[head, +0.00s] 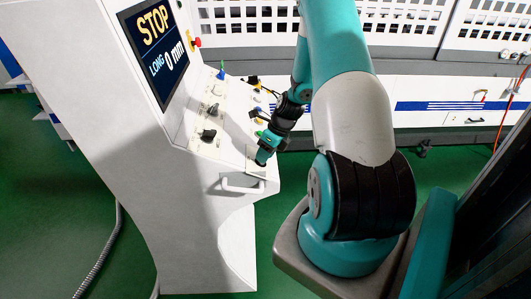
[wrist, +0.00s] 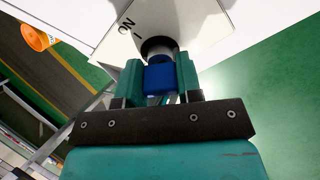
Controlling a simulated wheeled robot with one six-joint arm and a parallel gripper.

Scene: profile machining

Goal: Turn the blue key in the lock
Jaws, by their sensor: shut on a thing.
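The blue key (wrist: 159,79) is in the wrist view, between the two teal fingers of my gripper (wrist: 160,80). My gripper is shut on it. Just beyond the key is the dark round lock (wrist: 157,45) on a pale plate (wrist: 186,18) marked "ON" and "I". The key's shaft end is hidden, so I cannot tell its exact turn. In the head view my gripper (head: 264,157) is at the lower right of the white control panel, and the key is hidden there.
The white console (head: 190,180) carries a screen (head: 160,45) reading "STOP" and "LONG 0 mm". Green floor (head: 60,220) lies around the console.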

